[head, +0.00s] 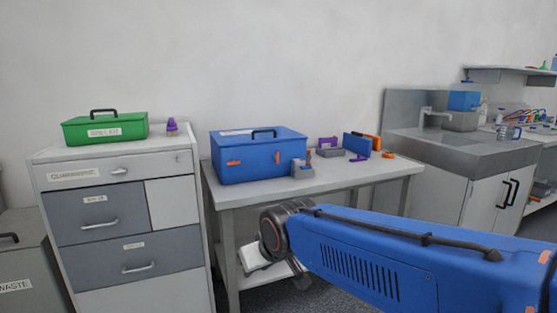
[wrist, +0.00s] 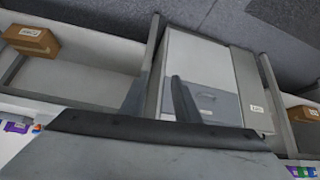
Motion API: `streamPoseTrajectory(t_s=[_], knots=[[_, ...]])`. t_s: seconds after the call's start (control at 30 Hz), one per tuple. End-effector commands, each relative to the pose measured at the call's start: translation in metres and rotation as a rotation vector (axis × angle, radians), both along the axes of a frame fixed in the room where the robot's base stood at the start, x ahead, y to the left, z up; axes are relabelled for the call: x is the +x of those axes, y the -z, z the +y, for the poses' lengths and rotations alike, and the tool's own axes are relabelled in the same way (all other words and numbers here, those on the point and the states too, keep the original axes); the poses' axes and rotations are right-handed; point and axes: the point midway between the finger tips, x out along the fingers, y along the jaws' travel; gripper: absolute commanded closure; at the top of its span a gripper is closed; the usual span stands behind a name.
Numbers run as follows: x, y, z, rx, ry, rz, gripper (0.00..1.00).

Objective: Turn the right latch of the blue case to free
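The blue case (head: 262,160) stands closed on the grey table, with a dark handle on its lid. My gripper is mostly hidden behind my blue arm in the head view, low in front of the table and away from the case. In the wrist view, my gripper (wrist: 160,80) has its two fingers apart with nothing between them. The case cannot be made out there.
A small grey holder (head: 303,170) stands at the case's right front corner. Blue and orange items (head: 358,144) stand farther right on the table (head: 325,187). A drawer cabinet (head: 120,220) with a green case (head: 105,128) stands left. A sink unit (head: 460,160) stands right.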

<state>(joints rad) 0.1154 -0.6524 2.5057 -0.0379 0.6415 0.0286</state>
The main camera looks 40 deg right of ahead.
Motion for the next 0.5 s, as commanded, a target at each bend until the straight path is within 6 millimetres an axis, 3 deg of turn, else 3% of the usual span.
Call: streamPoseTrajectory(t_s=[0.03, 0.2, 0.5], knots=[[0.023, -0.005, -0.016, -0.009, 0.036, -0.050, 0.71], [0.092, -0.032, -0.069, -0.054, 0.129, -0.247, 0.71], [0.177, -0.082, -0.179, -0.154, 0.254, -0.586, 0.71]])
